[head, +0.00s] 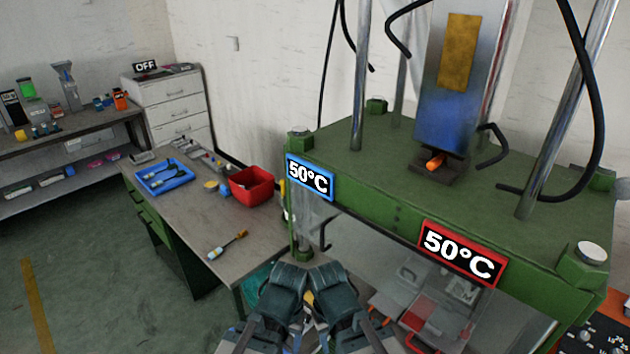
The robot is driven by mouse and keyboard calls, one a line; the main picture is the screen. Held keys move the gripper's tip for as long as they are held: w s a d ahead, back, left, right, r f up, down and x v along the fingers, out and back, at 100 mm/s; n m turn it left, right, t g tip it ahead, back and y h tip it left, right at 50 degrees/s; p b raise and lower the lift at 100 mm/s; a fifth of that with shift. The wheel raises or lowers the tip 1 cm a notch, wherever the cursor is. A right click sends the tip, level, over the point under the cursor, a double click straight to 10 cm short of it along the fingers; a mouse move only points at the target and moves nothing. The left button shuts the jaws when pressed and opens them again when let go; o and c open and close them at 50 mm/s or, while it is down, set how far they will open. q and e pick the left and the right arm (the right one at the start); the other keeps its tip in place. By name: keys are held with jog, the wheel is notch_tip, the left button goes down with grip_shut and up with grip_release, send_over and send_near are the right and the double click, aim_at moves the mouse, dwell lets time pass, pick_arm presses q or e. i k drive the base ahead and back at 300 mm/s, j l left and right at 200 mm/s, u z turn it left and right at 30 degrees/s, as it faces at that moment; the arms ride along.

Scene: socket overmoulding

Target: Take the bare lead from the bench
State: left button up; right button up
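The bench (200,220) stands left of the press. A blue tray (183,183) further back on the bench holds several small dark and pale pieces, too small to name. My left gripper (285,283) and my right gripper (335,288) are dark, close together at the bottom centre, to the right of the bench's front corner. Their fingers do not show clearly.
A red bin (252,189) and small yellow pieces (211,186) sit on the bench's right side. The green press (380,205) with two 50°C signs stands close on the right. A drawer cabinet (175,112) marked OFF and a shelf bench (70,130) are behind.

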aim_at(215, 253)
jog(key=i+j, duration=0.35)
jog(key=j, duration=0.15)
jog(key=i+j, duration=0.35)
jog(key=j, duration=0.2)
jog(key=i+j, duration=0.4)
jog(key=j+z, duration=0.3)
jog(key=k+j+z, duration=0.25)
jog(key=j, duration=0.2)
jog(key=j+z, duration=0.3)
jog(key=k+j+z, duration=0.4)
jog(key=j+z, duration=0.2)
